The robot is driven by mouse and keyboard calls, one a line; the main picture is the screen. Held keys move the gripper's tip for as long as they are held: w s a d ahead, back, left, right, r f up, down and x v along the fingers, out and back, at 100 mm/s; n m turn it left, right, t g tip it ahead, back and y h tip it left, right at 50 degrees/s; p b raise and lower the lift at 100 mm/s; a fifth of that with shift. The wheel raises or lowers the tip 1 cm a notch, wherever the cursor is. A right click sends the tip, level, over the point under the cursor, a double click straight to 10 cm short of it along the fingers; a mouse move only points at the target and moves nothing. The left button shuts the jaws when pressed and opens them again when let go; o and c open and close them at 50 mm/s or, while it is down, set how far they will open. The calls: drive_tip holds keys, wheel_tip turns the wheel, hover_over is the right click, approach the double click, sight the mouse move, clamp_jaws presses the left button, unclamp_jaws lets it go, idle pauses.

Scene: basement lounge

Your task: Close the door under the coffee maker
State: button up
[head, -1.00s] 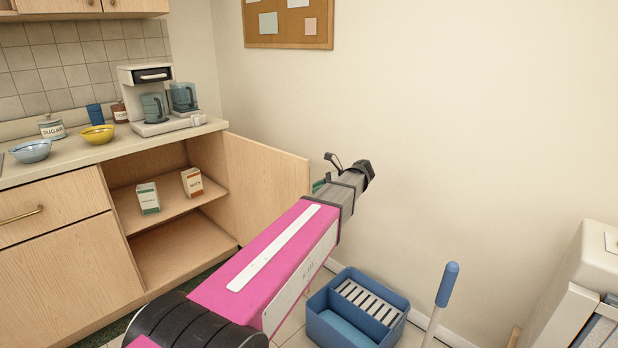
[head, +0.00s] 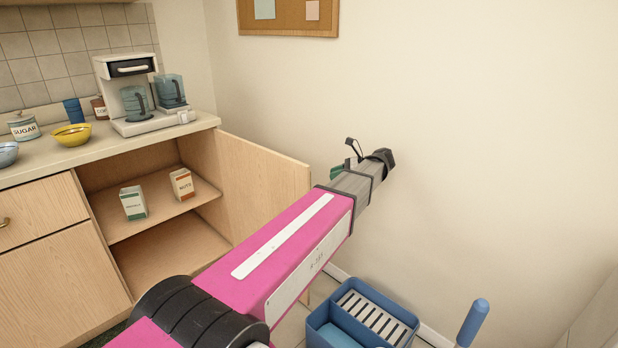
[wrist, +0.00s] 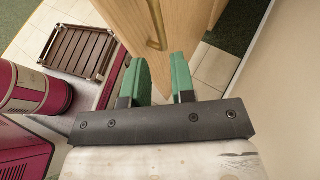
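The light wood cabinet door (head: 262,187) under the coffee maker (head: 138,95) stands wide open on the right, showing the shelves inside. My gripper (head: 338,172) is mostly hidden behind my pink and grey arm, to the right of the door's free edge. In the wrist view, my gripper's two green fingers (wrist: 160,82) are apart with nothing held between them. The door (wrist: 122,18) and its brass handle (wrist: 156,25) show just beyond the fingertips. I cannot tell whether the fingers touch the door.
Two small boxes (head: 133,203) (head: 182,185) stand on the cabinet shelf (head: 150,216). A blue caddy (head: 375,296) sits on the floor at lower right, beside a blue-tipped handle (head: 473,322). The wall (head: 480,160) is close on the right. A slatted wooden rack (wrist: 78,50) lies in the wrist view.

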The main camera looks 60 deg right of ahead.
sight(309, 182)
drive_tip(key=shift+a+x, duration=0.2)
drive_tip(key=shift+x, duration=5.05)
drive_tip(key=shift+s, duration=0.1)
clamp_jaws()
